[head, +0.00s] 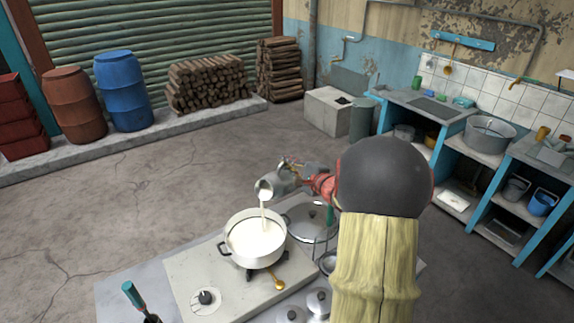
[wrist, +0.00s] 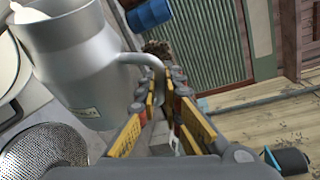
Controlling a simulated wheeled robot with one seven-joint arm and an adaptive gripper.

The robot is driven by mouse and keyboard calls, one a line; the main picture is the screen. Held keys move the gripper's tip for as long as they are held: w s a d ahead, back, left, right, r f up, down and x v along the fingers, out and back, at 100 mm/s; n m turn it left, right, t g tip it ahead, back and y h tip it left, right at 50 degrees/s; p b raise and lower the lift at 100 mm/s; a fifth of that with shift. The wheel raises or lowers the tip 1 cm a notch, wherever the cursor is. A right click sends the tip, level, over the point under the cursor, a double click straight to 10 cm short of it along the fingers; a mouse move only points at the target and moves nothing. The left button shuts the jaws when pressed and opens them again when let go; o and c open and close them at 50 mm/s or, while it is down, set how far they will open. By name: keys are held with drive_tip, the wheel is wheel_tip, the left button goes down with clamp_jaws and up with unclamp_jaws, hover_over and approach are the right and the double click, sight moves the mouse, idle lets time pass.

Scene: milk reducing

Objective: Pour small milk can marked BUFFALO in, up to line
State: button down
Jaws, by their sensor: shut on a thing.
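The small milk can (head: 278,183), grey metal, is tilted over the pot with its mouth to the lower left. A white stream of milk (head: 263,210) falls from its mouth into the pot. The pot (head: 229,252) is white with dark handles, sits on the burner and holds milk; I cannot make out a line in it. My gripper (head: 308,175) is right of the can. In the wrist view, my gripper (wrist: 163,82) is shut on the handle of the can (wrist: 75,65), with milk at its mouth. The label (wrist: 87,112) is too small to read.
The stove top (head: 190,275) has a knob (head: 205,297) in front. A lidded pot (head: 312,217) stands right of the pot, smaller lidded vessels (head: 318,301) in front. A perforated metal thing (wrist: 45,152) is near the can. Blue-framed counters (head: 425,103) line the right wall.

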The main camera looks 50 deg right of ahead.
drive_tip(key=shift+s+a+r+n+t+b, duration=0.1)
drive_tip(key=shift+a+r+n+t+b, duration=0.4)
drive_tip(key=shift+b, duration=2.55)
drive_tip(key=shift+a+f+n, duration=0.1)
drive_tip(key=shift+a+n, duration=0.1)
drive_tip(key=shift+n, duration=0.1)
idle(0.4)
